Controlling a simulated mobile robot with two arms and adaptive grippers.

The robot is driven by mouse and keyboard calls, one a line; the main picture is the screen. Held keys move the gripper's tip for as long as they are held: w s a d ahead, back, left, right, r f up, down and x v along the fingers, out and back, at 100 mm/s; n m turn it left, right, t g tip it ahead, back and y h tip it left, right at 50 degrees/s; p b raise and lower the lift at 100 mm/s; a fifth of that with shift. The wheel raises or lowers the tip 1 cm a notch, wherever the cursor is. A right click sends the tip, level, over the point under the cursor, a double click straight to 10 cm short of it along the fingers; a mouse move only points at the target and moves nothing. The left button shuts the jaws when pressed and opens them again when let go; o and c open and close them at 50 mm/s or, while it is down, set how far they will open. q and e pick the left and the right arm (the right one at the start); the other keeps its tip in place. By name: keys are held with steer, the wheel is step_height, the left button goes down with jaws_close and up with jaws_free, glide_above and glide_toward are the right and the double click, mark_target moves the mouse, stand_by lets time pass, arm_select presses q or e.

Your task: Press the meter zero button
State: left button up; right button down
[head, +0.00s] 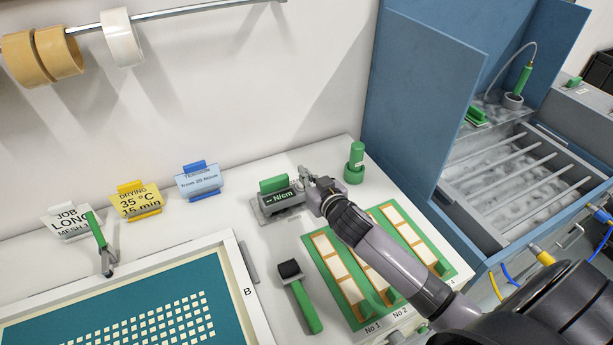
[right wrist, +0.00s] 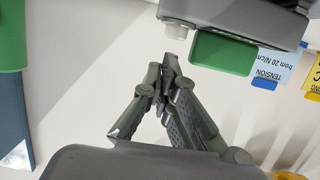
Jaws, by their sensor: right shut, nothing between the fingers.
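The meter (head: 269,208) is a grey block with a green grip on top and a small dark display that reads "-- N/cm". It stands on the table at the back. My right gripper (head: 306,178) is at the meter's right end, with its fingers shut and empty. In the right wrist view the meter's grey body (right wrist: 235,18) is at the top, with a small pale round button (right wrist: 178,29) at its left end. My fingertips (right wrist: 168,68) are close to this button; whether they touch it I cannot tell. My left gripper is out of view.
A green bottle (head: 354,164) stands just right of my right gripper. A green board with orange-framed panels (head: 325,262) lies under my right arm. A green-handled tool (head: 304,304) and a white-framed screen (head: 238,275) are in front. A blue-walled cabinet (head: 415,90) stands right.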

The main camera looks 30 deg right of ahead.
steer(key=shift+f, duration=0.4)
